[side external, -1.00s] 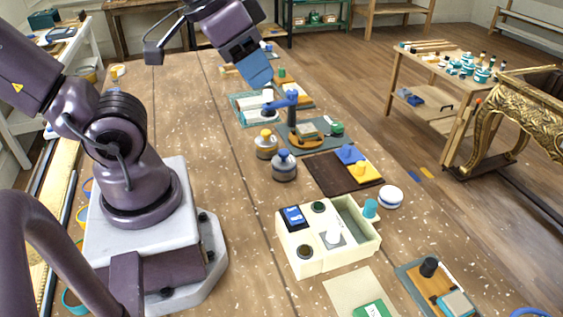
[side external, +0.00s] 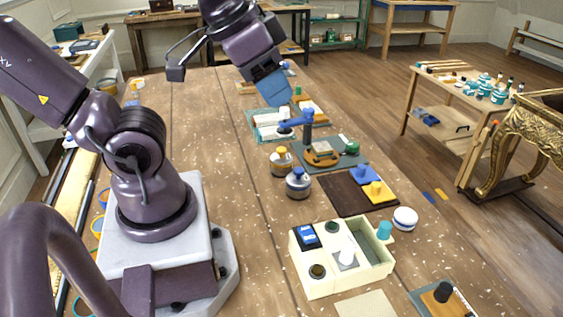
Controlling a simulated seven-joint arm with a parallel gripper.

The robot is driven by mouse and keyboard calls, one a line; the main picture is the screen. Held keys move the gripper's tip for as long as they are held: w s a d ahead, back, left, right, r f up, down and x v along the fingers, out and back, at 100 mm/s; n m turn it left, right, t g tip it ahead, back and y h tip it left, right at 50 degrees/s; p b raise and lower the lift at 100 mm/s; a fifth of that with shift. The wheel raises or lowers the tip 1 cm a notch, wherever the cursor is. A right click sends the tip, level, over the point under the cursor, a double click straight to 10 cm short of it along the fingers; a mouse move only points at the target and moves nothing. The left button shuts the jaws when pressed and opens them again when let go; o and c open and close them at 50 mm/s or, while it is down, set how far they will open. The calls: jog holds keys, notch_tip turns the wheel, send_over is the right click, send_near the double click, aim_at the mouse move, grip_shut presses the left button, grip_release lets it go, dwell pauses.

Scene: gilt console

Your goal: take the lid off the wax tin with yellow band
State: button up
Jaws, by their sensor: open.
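The wax tin with yellow band (side external: 281,163) stands upright on the bench, left of the green mat. A lid with a small knob is seated on its top. A similar tin with a blue knob (side external: 298,185) stands just in front of it, close by. My gripper (side external: 277,97) has blue fingers and hangs above the bench, behind the yellow-banded tin and apart from it. It is open, with nothing seen held; the gap between the fingers is hard to see from this side.
A blue clamp-like stand (side external: 306,124) rises from the green mat (side external: 350,163) right of the tins. A brown board (side external: 346,200) with blue and yellow blocks lies to their right. A cream divided box (side external: 345,282) is in front. The bench left of the tins is clear.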

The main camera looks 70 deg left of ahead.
jog(key=shift+o, duration=0.2)
jog(key=o, duration=0.8)
jog(key=n+g+y, duration=0.5)
jog(key=n, duration=1.2)
send_near(282, 149)
jog(key=x, duration=1)
jog(key=shift+a+f, duration=0.15)
jog(key=shift+f, duration=0.05)
